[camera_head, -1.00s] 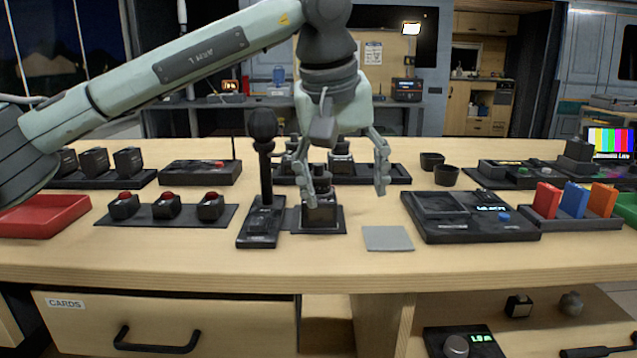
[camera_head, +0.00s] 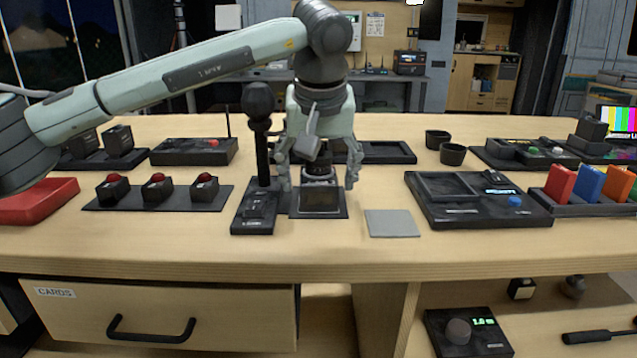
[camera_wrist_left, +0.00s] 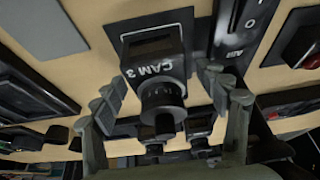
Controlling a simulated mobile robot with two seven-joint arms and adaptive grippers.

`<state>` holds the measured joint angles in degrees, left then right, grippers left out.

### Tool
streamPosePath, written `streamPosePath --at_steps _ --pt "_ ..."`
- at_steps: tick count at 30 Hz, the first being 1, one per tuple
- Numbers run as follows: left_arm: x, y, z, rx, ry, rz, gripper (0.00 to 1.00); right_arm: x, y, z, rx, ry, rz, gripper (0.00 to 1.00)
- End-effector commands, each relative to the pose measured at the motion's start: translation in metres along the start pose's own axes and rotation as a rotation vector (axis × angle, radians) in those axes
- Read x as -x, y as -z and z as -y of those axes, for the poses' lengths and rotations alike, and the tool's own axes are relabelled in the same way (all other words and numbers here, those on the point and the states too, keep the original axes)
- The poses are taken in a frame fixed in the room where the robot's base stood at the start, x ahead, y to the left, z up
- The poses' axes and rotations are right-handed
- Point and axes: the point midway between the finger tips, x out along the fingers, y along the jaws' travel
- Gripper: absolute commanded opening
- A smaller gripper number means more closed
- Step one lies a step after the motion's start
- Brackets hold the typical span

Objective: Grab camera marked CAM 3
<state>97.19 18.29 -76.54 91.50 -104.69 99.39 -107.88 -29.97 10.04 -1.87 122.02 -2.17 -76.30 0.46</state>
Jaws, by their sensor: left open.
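The camera marked CAM 3 (camera_head: 320,200) is a small black box on a dark mat near the table's front edge. In the wrist view its white "CAM 3" label reads upside down on the camera body (camera_wrist_left: 155,62), with the round lens part below it. My left gripper (camera_head: 318,184) points down over this camera, fingers spread on either side. In the wrist view the open fingers (camera_wrist_left: 168,95) flank the camera, with gaps visible. The gripper hides the camera's upper part in the head view. My right gripper is not in view.
A tall black microphone (camera_head: 262,150) on a base stands close left of the gripper. A grey square pad (camera_head: 392,223) lies to the right. Three red-button boxes (camera_head: 157,188) sit left, a dark console (camera_head: 475,200) right. More dark cameras (camera_wrist_left: 200,128) stand behind CAM 3.

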Motion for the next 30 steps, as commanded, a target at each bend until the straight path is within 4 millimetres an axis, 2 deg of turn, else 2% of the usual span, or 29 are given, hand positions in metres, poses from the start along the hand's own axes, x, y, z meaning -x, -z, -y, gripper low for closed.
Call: streamPosePath --at_steps 3,21,30 --pt "0.0005 0.0002 0.0 0.0 0.0 0.0 0.74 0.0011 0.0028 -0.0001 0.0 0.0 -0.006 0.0" --pt "0.0009 0.0002 0.0 0.001 0.0 0.0 0.0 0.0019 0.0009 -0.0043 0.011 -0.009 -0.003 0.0" --pt "0.0037 0.0018 -0.0002 0.001 -0.002 -0.004 0.0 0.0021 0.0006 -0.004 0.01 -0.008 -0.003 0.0"
